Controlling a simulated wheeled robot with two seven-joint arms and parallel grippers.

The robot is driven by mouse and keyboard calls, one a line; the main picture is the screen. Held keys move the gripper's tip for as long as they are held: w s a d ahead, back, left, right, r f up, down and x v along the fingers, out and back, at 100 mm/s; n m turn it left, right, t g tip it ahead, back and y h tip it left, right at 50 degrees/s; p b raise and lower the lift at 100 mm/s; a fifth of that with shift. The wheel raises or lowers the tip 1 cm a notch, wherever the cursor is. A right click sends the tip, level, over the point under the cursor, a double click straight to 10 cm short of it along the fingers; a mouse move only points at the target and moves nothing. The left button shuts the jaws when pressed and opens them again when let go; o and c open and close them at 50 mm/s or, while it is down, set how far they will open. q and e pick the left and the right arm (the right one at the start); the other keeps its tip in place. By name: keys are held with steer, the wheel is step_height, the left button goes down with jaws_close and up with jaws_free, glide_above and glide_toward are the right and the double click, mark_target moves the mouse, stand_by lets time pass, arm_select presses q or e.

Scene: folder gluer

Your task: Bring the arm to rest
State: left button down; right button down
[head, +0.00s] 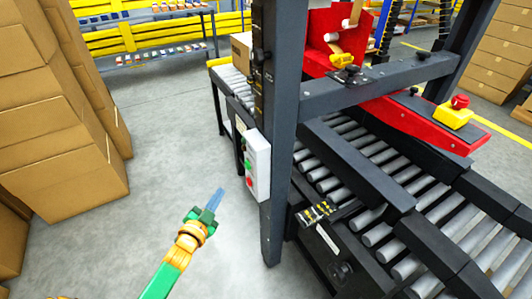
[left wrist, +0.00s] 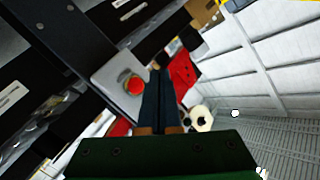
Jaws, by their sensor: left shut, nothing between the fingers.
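My left arm, green and orange, reaches in from the bottom of the head view. Its gripper (head: 217,197) is shut and empty, in the air over the grey floor, left of the machine's dark post (head: 281,130). In the left wrist view the gripper's fingers (left wrist: 160,95) lie together, with nothing between them. A light control box (head: 257,165) with green and red buttons is fixed to the post, a little right of the fingertips in the head view. In the left wrist view its red button (left wrist: 134,85) shows just left of the fingers. My right gripper is not in view.
A roller conveyor (head: 375,165) with a red machine head (head: 420,122) fills the right side. Stacked cardboard boxes (head: 60,130) stand at the left. A shelf (head: 150,35) and yellow barriers are at the back. The floor (head: 165,120) between boxes and machine is clear.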

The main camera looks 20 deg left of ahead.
arm_select(q)
steer(key=s+d+f+n+g+p, duration=0.4)
steer(key=s+f+g, duration=0.3)
steer(key=s+f, duration=0.65)
steer(key=s+d+f+g+p, duration=0.1)
steer(key=s+d+f+g, duration=0.1)
steer(key=s, duration=0.5)
steer(key=s+d+f+g+h+p, duration=0.1)
steer(key=s+d+f+g, duration=0.2)
steer(key=s, duration=0.5)
steer(key=s+d+f+g, duration=0.2)
steer(key=s+f+g, duration=0.1)
steer(key=s, duration=0.5)
steer(key=shift+d+f+p, duration=0.35)
steer(key=shift+f+p, duration=0.05)
steer(key=shift+f, duration=0.45)
steer(key=shift+w, duration=0.15)
